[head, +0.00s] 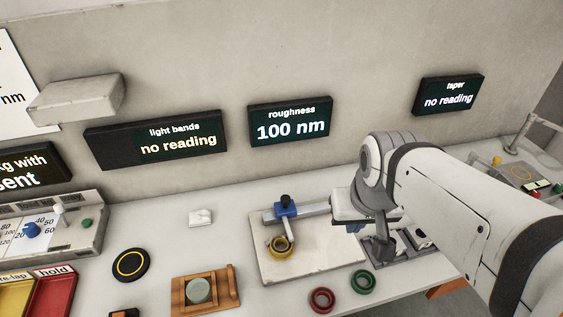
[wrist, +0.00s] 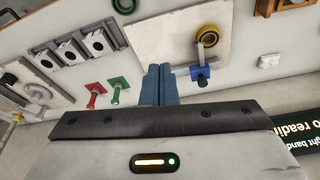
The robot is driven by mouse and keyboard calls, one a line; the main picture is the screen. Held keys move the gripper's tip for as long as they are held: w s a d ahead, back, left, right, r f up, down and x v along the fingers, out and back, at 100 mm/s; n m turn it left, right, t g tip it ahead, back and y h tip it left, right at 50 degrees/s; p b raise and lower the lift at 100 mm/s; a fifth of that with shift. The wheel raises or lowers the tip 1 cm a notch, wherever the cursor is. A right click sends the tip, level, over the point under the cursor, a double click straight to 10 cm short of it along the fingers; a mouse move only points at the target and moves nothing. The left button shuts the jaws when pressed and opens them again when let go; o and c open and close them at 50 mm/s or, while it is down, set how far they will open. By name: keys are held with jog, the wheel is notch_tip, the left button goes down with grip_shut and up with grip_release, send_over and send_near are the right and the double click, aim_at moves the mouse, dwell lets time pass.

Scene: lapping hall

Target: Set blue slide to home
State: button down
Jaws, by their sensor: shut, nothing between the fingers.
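The blue slide (head: 286,209) with a dark knob on top sits on a pale horizontal rail (head: 316,207) over a light square plate (head: 270,263). It is toward the rail's left part in the head view. A yellow ring (head: 280,246) hangs just in front of it. In the wrist view the blue slide (wrist: 201,74) is to the right of my fingertips, apart from them. My gripper (wrist: 159,70) has its two blue fingers together with nothing between them. In the head view my arm mostly hides it, near the rail's right end. No home mark can be made out.
A red ring (head: 321,300) and a green ring (head: 362,282) lie in front of the plate. A wooden fixture (head: 230,298) and a black disc (head: 131,264) stand to the left. The roughness display (head: 290,121) on the wall reads 100 nm.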

aim_at(285, 197)
jog(key=c, duration=2.1)
grip_release()
